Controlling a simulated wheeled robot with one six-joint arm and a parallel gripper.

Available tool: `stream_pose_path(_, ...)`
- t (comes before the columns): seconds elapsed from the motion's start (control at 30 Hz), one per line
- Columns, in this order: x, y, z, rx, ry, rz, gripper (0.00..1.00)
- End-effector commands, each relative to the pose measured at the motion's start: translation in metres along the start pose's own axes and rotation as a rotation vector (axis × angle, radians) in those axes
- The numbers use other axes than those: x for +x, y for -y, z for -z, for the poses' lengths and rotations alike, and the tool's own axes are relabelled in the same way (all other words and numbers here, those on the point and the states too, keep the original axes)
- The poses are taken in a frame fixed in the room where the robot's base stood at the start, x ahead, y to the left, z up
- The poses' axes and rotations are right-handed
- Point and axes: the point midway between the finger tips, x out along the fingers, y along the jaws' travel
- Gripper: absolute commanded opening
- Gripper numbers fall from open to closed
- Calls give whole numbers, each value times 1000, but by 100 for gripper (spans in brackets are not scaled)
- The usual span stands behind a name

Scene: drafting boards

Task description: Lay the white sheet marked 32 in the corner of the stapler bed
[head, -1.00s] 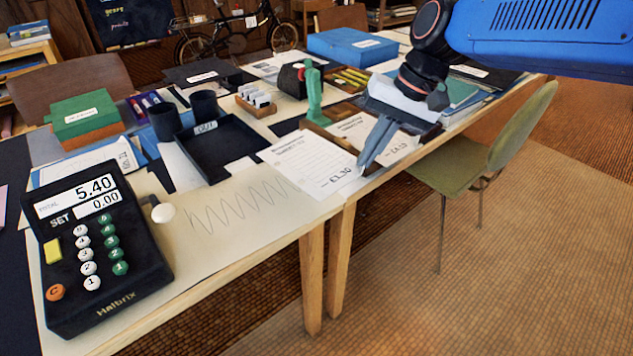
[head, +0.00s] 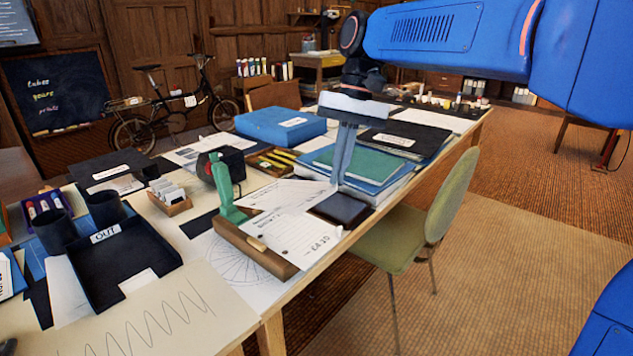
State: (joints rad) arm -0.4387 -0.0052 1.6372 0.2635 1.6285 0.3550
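The green stapler (head: 223,180) stands on a wooden bed (head: 262,253) near the table's front edge. My gripper (head: 338,180) points down to the right of it, its fingers close together on the right edge of a white sheet (head: 283,193). This sheet reaches left toward the stapler and is above or against the bed; I cannot tell if it touches. Its marking is not readable here. A second white sheet (head: 303,236), with a price-like print, lies over the bed in front of it. The bed's corner is partly hidden by the sheets.
A small dark pad (head: 341,208) lies right of the sheets. Blue and green folders (head: 365,163) are stacked behind my gripper, with a blue box (head: 280,125) farther back. A black OUT tray (head: 122,262) stands left. A green chair (head: 432,225) stands at the table's front.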

Motion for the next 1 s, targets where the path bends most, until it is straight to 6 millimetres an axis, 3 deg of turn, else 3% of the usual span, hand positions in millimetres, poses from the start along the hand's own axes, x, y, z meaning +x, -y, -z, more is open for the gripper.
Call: stream_pose_path(1.0, 53, -13, 11, 4, 3, -2, 0)
